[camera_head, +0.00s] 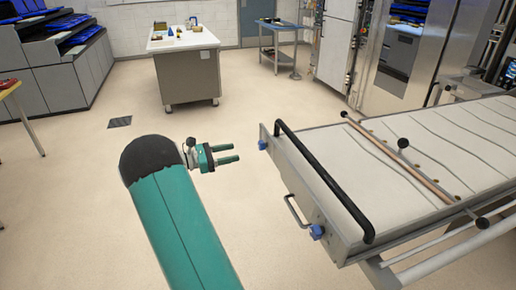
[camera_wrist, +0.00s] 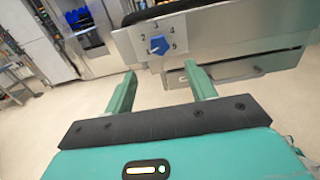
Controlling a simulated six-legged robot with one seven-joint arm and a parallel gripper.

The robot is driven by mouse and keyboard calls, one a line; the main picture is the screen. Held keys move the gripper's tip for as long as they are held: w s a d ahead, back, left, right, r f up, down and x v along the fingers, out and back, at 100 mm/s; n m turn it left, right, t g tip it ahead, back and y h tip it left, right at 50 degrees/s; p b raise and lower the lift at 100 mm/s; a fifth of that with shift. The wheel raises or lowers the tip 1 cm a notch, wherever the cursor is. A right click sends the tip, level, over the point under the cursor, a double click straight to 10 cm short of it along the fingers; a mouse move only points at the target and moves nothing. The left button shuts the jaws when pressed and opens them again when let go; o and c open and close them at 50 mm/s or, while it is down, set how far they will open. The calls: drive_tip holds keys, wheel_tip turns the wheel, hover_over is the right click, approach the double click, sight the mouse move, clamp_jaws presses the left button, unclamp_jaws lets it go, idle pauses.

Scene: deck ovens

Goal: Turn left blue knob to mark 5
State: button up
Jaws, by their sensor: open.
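Two blue knobs sit on the end panel of the deck loader. The left blue knob (camera_head: 262,144) is at the far corner, and the other blue knob (camera_head: 317,231) is at the near corner. In the wrist view, a blue knob (camera_wrist: 158,45) sits on a pale dial plate with digits around it; 2, 3, 4 and 5 seem readable. Where its pointer stands is too small to tell. My gripper (camera_head: 238,153) is open and empty, its fingers pointing toward the left knob with a gap between. In the wrist view my gripper (camera_wrist: 160,70) has its fingertips below and either side of the knob.
A black bar (camera_head: 322,180) runs along the loader's end, and a metal handle (camera_head: 297,212) sticks out between the knobs. The loader's pale belt (camera_head: 430,150) lies to the right. A white-topped table (camera_head: 183,40) stands at the back. The floor around my gripper is clear.

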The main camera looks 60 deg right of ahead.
sight(259, 147)
drive_tip(key=x, duration=1)
drive_tip(key=shift+s+d+f, duration=0.1)
drive_tip(key=shift+s+d, duration=0.05)
drive_tip(key=c, duration=1)
